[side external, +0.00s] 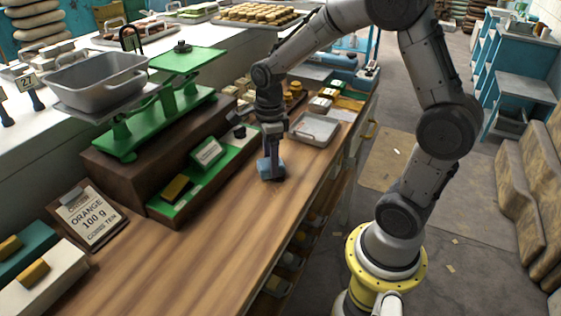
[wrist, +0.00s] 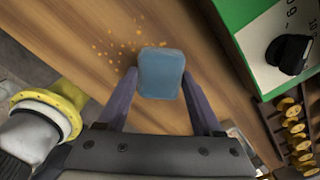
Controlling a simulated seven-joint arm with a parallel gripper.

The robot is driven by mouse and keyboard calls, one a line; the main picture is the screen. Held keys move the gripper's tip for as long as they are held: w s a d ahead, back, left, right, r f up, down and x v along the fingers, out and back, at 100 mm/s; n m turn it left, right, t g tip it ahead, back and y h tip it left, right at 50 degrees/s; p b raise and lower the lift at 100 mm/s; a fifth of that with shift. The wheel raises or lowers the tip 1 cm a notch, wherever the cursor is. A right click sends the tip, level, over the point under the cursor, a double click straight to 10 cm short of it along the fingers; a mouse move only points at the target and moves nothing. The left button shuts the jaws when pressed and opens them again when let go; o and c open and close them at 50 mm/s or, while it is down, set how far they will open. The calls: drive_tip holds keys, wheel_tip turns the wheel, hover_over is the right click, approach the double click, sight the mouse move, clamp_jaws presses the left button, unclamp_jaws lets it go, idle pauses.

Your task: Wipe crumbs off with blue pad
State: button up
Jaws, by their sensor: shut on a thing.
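My gripper (side external: 268,158) points down over the wooden counter (side external: 200,262). It is shut on a blue pad (side external: 270,168), which sits low at or just above the counter; I cannot tell if it touches. In the wrist view the blue pad (wrist: 161,73) lies between both fingers of my gripper (wrist: 160,90). Orange crumbs (wrist: 118,48) are scattered on the wood at the pad's upper left and above it in that view. The crumbs are too small to make out in the side view.
A green tray (side external: 212,171) and a green scale (side external: 160,120) with a grey pan (side external: 97,82) stand left of my gripper. A metal tray (side external: 314,128) lies behind it. An "ORANGE 100 g" clipboard (side external: 88,215) lies at the left. The front counter is clear up to its right edge.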

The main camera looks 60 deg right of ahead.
sight(259, 159)
drive_tip(key=shift+w+a, duration=0.1)
drive_tip(key=shift+w, duration=1.45)
drive_tip(key=shift+s+a, duration=0.1)
drive_tip(key=shift+a, duration=1.1)
drive_tip(key=shift+s+d, duration=0.1)
drive_tip(key=shift+s, duration=5.3)
drive_tip(key=shift+a, duration=1.15)
drive_tip(key=shift+w, duration=5.25)
drive_tip(key=shift+w+r, duration=0.15)
drive_tip(key=shift+w, duration=0.05)
wheel_tip(259, 159, up, 8)
drive_tip(key=shift+s, duration=0.1)
